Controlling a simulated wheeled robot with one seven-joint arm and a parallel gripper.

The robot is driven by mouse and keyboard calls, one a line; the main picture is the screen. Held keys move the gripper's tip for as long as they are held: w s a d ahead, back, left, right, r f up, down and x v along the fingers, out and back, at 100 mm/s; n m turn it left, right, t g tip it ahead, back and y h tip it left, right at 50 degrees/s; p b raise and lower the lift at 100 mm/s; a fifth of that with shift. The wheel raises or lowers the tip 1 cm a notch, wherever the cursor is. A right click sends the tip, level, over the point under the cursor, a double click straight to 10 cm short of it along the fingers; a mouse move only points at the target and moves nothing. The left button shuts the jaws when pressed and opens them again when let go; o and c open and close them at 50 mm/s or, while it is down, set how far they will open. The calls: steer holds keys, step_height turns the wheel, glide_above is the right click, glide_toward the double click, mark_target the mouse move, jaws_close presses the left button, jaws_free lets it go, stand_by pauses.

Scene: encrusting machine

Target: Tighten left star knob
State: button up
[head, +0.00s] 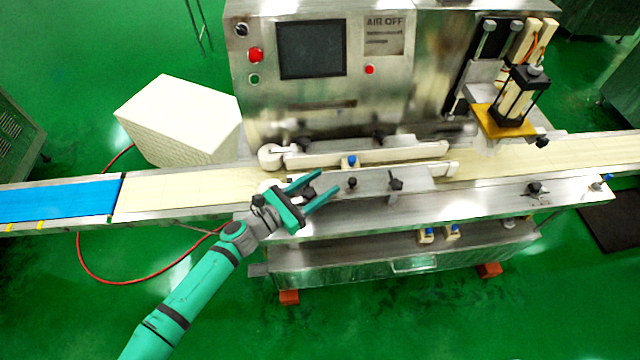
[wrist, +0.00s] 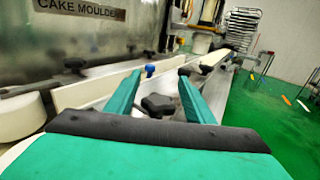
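The left star knob, black and lobed, shows between my open fingers in the wrist view (wrist: 158,105), nearer their bases than their tips. In the head view it is partly hidden by my gripper (head: 328,182), at the left end of the near guide rail (head: 373,186). My gripper is open, its teal fingers (wrist: 160,76) spread on either side of the knob with visible gaps. I cannot tell whether the fingers are level with the knob. Another black star knob (head: 396,184) stands farther right on the same rail and beyond my fingertips in the wrist view (wrist: 184,71).
A steel machine with a screen (head: 312,48) stands behind the conveyor belt (head: 185,192). A far guide rail (head: 365,153) and a blue knob (head: 351,161) lie close beyond my gripper. A white roller (head: 271,156) is to its left. Green floor is clear in front.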

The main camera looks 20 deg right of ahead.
mark_target(303, 197)
steer(key=shift+a, duration=0.15)
steer(key=v, duration=1)
steer(key=shift+s+a, duration=0.1)
steer(key=shift+a, duration=0.15)
steer(key=s+a+f+n+t+y, duration=0.35)
steer(key=s+a+n, duration=0.4)
steer(key=n, duration=0.25)
steer(key=s+a+f+n+t+y, duration=0.35)
steer(key=s+a+n, duration=0.35)
steer(key=s+n, duration=0.25)
steer(key=s+n+t+y, duration=0.35)
steer(key=s+n, duration=0.55)
steer(key=n, duration=0.4)
steer(key=s+d+r+n+y, duration=0.5)
steer(key=s+n+y, duration=0.1)
steer(key=n, duration=1.2)
steer(key=shift+y, duration=0.45)
